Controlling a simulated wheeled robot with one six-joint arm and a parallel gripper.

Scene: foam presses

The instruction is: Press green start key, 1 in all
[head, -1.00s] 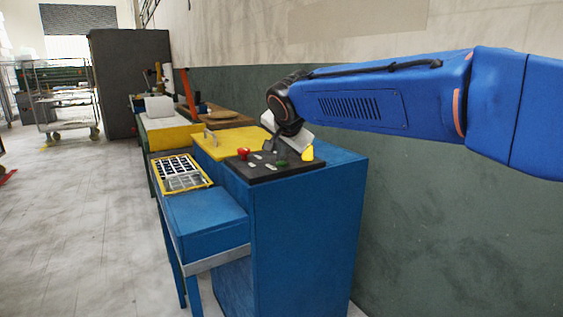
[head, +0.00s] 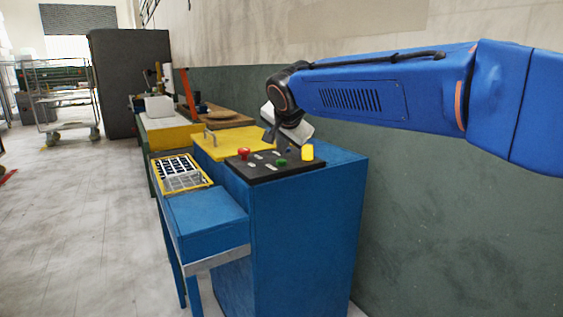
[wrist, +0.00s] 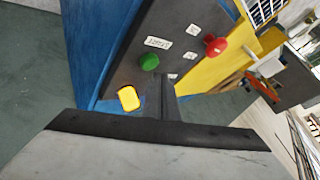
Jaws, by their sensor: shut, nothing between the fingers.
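The green key (head: 282,162) sits on a dark control panel (head: 262,174) on top of the blue cabinet, between a red mushroom button (head: 244,153) and a yellow button (head: 307,152). In the wrist view the green key (wrist: 149,62) shows in full, left of my fingers, with the yellow button (wrist: 129,98) below it and the red button (wrist: 215,45) to the right. My gripper (head: 268,146) is shut and empty, pointing down above the panel. In the wrist view its fingertips (wrist: 164,80) lie right of the green key and appear apart from it.
White labels mark the panel. A yellow cover with a handle (head: 222,145) adjoins the panel. A yellow-rimmed tray (head: 210,183) sits lower left.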

